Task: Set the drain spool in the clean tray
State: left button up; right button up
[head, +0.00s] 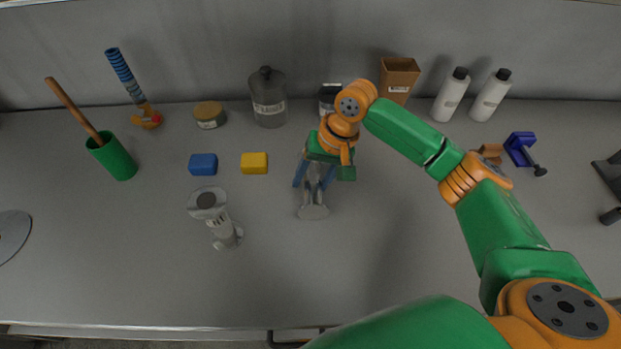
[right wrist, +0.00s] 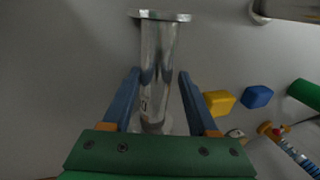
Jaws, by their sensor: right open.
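The drain spool appears to be the shiny metal tube with a flared flange (head: 313,211) near the middle of the bench in the head view. It also shows in the right wrist view (right wrist: 158,50), with its flange towards the top. My right gripper (head: 314,183) is over it and open. In the right wrist view its two blue fingers (right wrist: 158,78) lie on either side of the tube, with a gap visible at least on the right. The spool's other end is partly hidden by the gripper. I cannot make out a clean tray. My left gripper is not in view.
A grey metal fitting (head: 210,203) stands left of the spool. A yellow block (head: 254,163) and blue block (head: 203,164) lie behind it. A jar (head: 268,98), brown box (head: 399,78) and white bottles (head: 451,95) line the back. The front bench is clear.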

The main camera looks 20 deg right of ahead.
jog(key=shift+a+f, duration=0.1)
jog(key=shift+f, duration=0.15)
jog(key=shift+s+d, duration=0.1)
jog(key=shift+d, duration=0.25)
jog(key=shift+a, duration=0.1)
grip_shut()
